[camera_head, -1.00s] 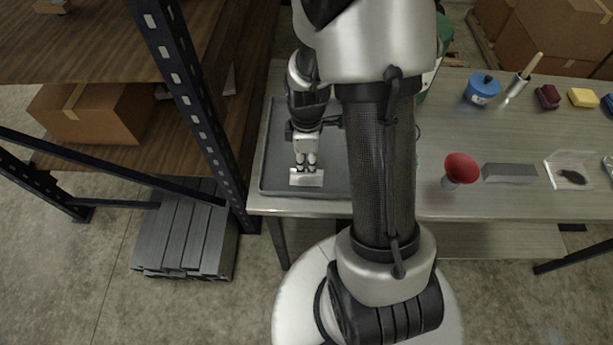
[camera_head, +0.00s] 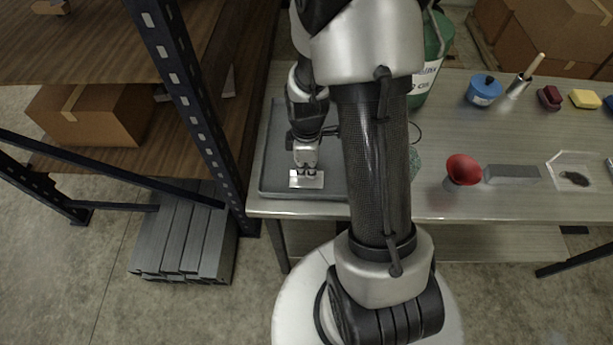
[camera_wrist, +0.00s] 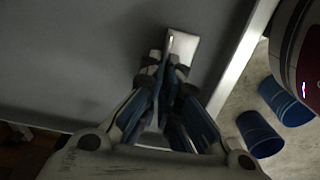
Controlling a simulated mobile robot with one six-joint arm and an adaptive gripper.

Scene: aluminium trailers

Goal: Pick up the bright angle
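The bright angle (camera_head: 306,180) is a short, shiny pale metal piece lying in the grey tray (camera_head: 268,170) near its front edge. In the wrist view its bright end (camera_wrist: 183,45) shows beyond my fingertips, and the fingers hide its middle. My gripper (camera_head: 306,171) points down at the angle, with its fingertips right at it. In the wrist view my gripper (camera_wrist: 167,72) has its fingers close together over the piece. I cannot tell whether they press on it or a small gap is left.
A blue shelving post (camera_head: 195,90) stands close left of the tray. On the table to the right are a red funnel-shaped thing (camera_head: 462,169), a grey block (camera_head: 512,174) and a blue container (camera_head: 483,90). A green container (camera_head: 432,50) stands behind my arm.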

